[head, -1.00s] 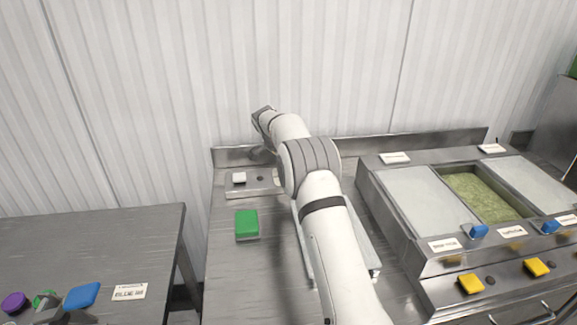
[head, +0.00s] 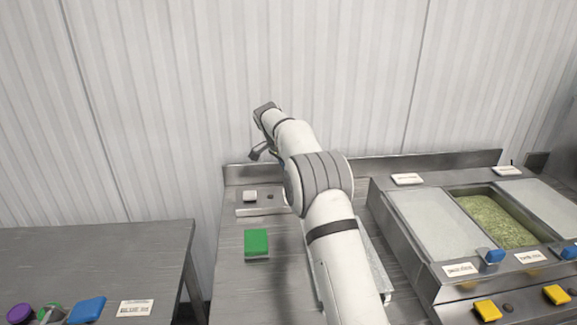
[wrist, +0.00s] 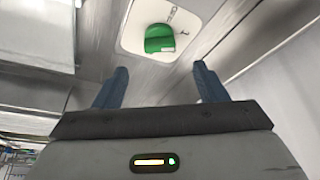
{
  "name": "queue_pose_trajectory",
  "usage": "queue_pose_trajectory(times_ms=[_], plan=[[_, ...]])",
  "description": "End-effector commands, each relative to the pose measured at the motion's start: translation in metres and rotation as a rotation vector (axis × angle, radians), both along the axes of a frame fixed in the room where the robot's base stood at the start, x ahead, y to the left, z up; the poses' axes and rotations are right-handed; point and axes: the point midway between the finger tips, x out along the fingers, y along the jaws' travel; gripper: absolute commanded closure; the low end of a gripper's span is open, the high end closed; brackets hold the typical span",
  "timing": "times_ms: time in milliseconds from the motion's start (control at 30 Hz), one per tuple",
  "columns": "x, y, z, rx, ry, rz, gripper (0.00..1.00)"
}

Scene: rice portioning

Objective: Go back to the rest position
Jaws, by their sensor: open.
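My gripper shows in the wrist view (wrist: 158,85) with its two blue fingers spread apart and nothing between them. Beyond the fingertips lies a green round object (wrist: 160,38) on a white square plate (wrist: 133,38). In the head view my arm reaches over the steel counter (head: 235,285) toward the back wall. The gripper end (head: 258,152) is raised above the counter's back edge and is small and partly hidden by the wrist, so its fingers are unclear there.
A green block (head: 257,243) lies on the counter left of my arm. A steel tray (head: 378,262) is partly hidden behind the arm. At right stands a station with a bin of green grains (head: 492,220). A side table (head: 95,255) at left holds coloured items.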

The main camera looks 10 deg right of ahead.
Motion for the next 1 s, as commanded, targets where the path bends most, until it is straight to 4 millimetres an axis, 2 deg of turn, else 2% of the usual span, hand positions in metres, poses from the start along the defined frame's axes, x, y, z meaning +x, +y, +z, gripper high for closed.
queue_pose_trajectory(times_ms=[167,367,500,700,867,1000], plan=[[-0.018,-0.005,0.02,0.009,0.016,0.054,0.35],[-0.074,-0.018,0.059,0.031,0.061,0.211,0.35],[-0.122,-0.025,0.08,0.047,0.087,0.329,0.35],[-0.198,-0.034,0.097,0.065,0.115,0.494,0.35],[-0.264,-0.039,0.1,0.075,0.127,0.622,0.35],[-0.322,-0.042,0.094,0.081,0.134,0.733,0.35]])
